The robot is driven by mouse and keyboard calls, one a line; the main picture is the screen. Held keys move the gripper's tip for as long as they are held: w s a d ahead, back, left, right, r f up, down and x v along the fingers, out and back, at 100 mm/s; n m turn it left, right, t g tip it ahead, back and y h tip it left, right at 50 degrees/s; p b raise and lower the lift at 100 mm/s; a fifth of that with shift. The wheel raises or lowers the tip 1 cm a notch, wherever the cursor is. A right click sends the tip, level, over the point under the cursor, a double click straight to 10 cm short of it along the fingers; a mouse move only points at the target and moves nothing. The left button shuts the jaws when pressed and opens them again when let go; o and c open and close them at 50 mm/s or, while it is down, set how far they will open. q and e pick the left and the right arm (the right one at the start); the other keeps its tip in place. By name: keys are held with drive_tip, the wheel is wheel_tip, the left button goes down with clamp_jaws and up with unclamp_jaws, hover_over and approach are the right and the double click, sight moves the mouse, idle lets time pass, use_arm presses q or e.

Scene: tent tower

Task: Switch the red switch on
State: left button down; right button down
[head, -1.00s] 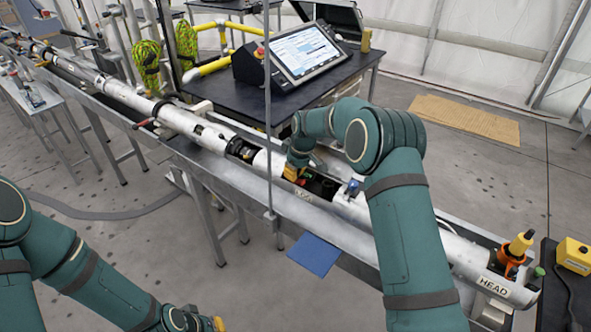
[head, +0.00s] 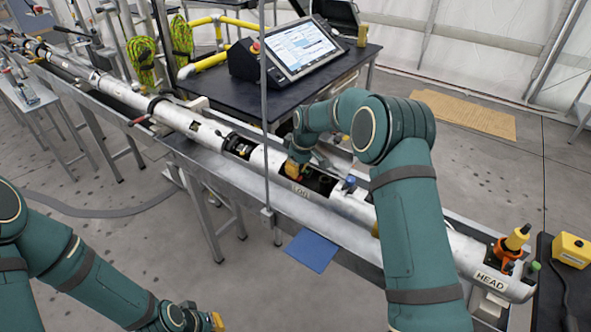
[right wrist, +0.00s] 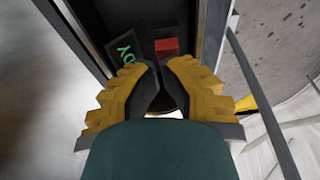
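In the right wrist view the red switch (right wrist: 165,47) is a small red block inside a dark recess, beside a dark panel with green lettering (right wrist: 127,50). My right gripper (right wrist: 161,82) has its yellow-backed fingers closed together, with nothing seen between the dark tips. The tips appear just short of the switch in the picture; I cannot tell whether they touch it. In the head view my right gripper (head: 295,166) is over the opening in the long white tube (head: 352,207), and the switch is not clear there. My left gripper (head: 217,321) shows only partly at the bottom edge.
The tube lies in a long metal trough (head: 225,181). A thin upright pole (head: 265,110) stands left of my right gripper. A black table (head: 228,98) with a tilted screen (head: 302,49) is behind.

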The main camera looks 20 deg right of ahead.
drive_tip(key=v, duration=0.1)
drive_tip(key=p+v, duration=0.1)
drive_tip(key=v, duration=0.1)
drive_tip(key=shift+w+a+r+p, duration=0.15)
drive_tip(key=shift+a+r+p, duration=0.1)
drive_tip(key=shift+r+p, duration=0.15)
drive_tip(key=w+a+v, duration=0.1)
drive_tip(key=v, duration=0.8)
drive_tip(key=shift+r, duration=0.5)
drive_tip(key=shift+w, duration=0.15)
